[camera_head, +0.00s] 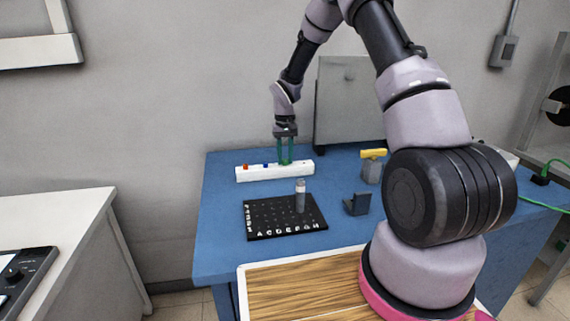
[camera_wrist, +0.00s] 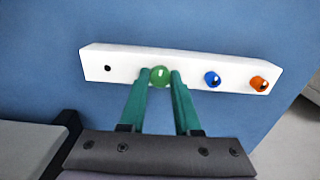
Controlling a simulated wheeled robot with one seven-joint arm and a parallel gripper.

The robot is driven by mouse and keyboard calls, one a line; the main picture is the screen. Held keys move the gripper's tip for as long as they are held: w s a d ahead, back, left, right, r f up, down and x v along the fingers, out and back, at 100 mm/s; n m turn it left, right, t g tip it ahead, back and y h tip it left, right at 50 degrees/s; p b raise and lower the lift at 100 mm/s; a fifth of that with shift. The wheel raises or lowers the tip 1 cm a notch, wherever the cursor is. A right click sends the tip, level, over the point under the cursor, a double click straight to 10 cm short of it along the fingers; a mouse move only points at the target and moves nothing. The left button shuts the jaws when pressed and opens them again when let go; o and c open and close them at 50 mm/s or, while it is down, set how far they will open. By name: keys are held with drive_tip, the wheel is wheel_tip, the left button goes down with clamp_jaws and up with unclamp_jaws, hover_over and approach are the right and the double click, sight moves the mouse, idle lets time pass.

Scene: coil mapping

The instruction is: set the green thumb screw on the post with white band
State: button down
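The green thumb screw (camera_wrist: 160,76) sits at the white bar (camera_wrist: 130,66), seen from above in the wrist view. My gripper (camera_wrist: 161,78) points down over the bar, with its green fingertips on either side of the screw. They are very close to it, and I cannot tell whether they press on it. In the head view my gripper (camera_head: 286,161) hides the screw. The post with white band (camera_head: 300,195) stands upright on the black lettered board (camera_head: 262,235); it is grey with a pale band, and I see no screw on it.
The bar also carries a blue screw (camera_wrist: 212,79) and an orange-red screw (camera_wrist: 259,84), plus a dark hole at its other end. A grey panel (camera_head: 345,100) stands behind.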

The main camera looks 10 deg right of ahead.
drive_tip(key=c, duration=1.4)
unclamp_jaws()
clamp_jaws()
drive_tip(key=shift+r, duration=1.65)
drive_tip(key=shift+r, duration=1.75)
